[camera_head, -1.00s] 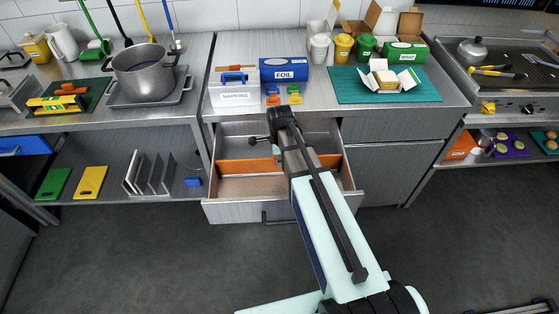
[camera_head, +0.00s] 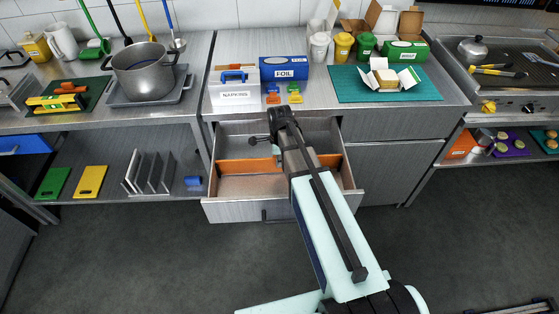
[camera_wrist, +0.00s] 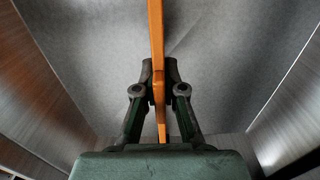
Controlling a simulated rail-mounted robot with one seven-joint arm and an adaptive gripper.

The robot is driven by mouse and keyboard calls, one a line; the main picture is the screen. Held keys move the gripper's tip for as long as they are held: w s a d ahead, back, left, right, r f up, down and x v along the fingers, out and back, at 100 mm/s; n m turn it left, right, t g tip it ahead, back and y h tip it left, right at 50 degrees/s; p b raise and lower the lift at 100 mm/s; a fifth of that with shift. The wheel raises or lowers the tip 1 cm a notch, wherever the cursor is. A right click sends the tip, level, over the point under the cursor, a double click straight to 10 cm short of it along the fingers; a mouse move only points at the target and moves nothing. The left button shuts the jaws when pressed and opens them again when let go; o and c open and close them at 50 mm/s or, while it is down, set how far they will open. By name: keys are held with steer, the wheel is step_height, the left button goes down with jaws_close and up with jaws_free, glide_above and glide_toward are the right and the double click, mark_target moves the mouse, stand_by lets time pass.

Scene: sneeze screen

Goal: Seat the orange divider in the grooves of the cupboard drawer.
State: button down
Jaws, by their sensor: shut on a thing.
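The orange divider (camera_head: 246,166) stands on edge across the open cupboard drawer (camera_head: 232,212), roughly parallel to its front. In the wrist view the divider (camera_wrist: 156,35) runs up the middle of the picture, over the grey drawer floor (camera_wrist: 215,60). My gripper (camera_wrist: 159,88) is shut on the divider, with one finger on each side of it. In the head view my arm hides the gripper and part of the divider. The grooves are not clear, so I cannot tell whether the divider's ends sit in them or just above.
The counter (camera_head: 220,48) above the drawer holds a napkin box (camera_head: 235,97), a blue foil box (camera_head: 284,69) and a green mat (camera_head: 350,93). The drawer's side walls (camera_wrist: 45,75) rise on both sides of my gripper. The drawer floor is bare where it shows.

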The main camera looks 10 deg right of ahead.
steer(key=shift+r, duration=0.3)
steer(key=c, duration=1.2)
jaws_free()
steer(key=shift+r, duration=0.1)
steer(key=shift+r+p, duration=2.4)
steer(key=shift+r, duration=1)
